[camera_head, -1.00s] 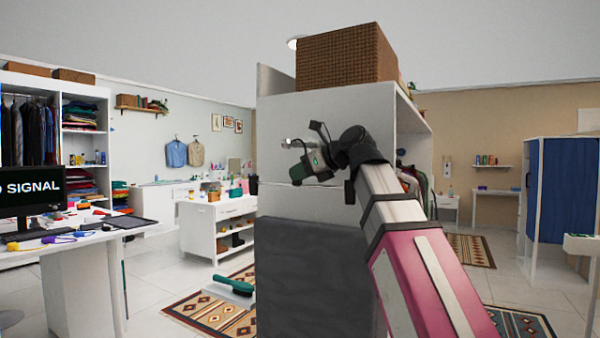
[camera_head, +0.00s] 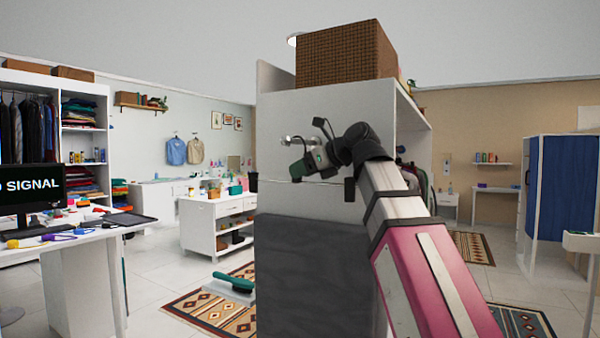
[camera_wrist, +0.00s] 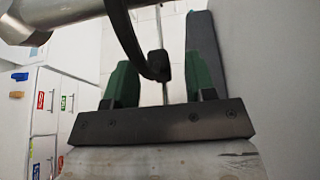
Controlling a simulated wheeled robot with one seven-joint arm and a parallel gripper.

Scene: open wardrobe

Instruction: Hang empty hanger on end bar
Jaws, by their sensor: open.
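My gripper (camera_head: 298,166) is open at the end panel (camera_head: 275,110) of the tall white wardrobe. A short shiny metal piece (camera_head: 291,141), which looks like the end bar, juts from this panel close to my gripper. In the wrist view, my green fingers (camera_wrist: 162,85) stand apart with a gap between them. A thick grey metal bar (camera_wrist: 70,8) crosses the top left of that view. A black curved piece (camera_wrist: 130,40) with a blocky end comes down near the gap. I cannot tell whether it is a hanger hook. No hanger shows clearly in either view.
A dark grey panel (camera_head: 310,270) stands below my gripper. A woven box (camera_head: 345,52) sits on the wardrobe top. A desk (camera_head: 75,240) with a monitor (camera_head: 38,188) is at left, and a low white shelf unit (camera_head: 218,225) is behind.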

